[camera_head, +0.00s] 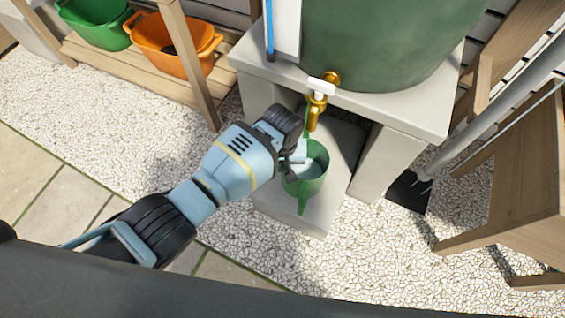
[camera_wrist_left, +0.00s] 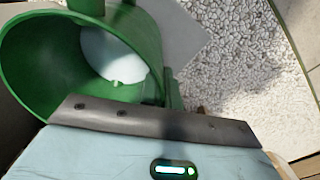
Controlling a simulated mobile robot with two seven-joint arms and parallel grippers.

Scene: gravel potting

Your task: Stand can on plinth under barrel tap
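The green can (camera_head: 318,182) is upright over the pale plinth (camera_head: 318,217), with its spout towards me. I cannot tell whether its base touches the plinth. The brass tap (camera_head: 316,112) of the green barrel (camera_head: 385,40) is just above the can's far side. My left gripper (camera_head: 297,152) is at the can's left rim; its fingers are mostly hidden, so I cannot tell whether they grip it. In the left wrist view the can (camera_wrist_left: 150,48) is close, its mouth facing the camera, with a pale surface inside. My right gripper is not in view.
Concrete legs (camera_head: 385,160) of the barrel stand flank the plinth. Orange (camera_head: 172,45) and green (camera_head: 95,22) tubs sit on a wooden shelf at the upper left. A wooden frame (camera_head: 510,190) and grey poles are on the right. White gravel covers the ground.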

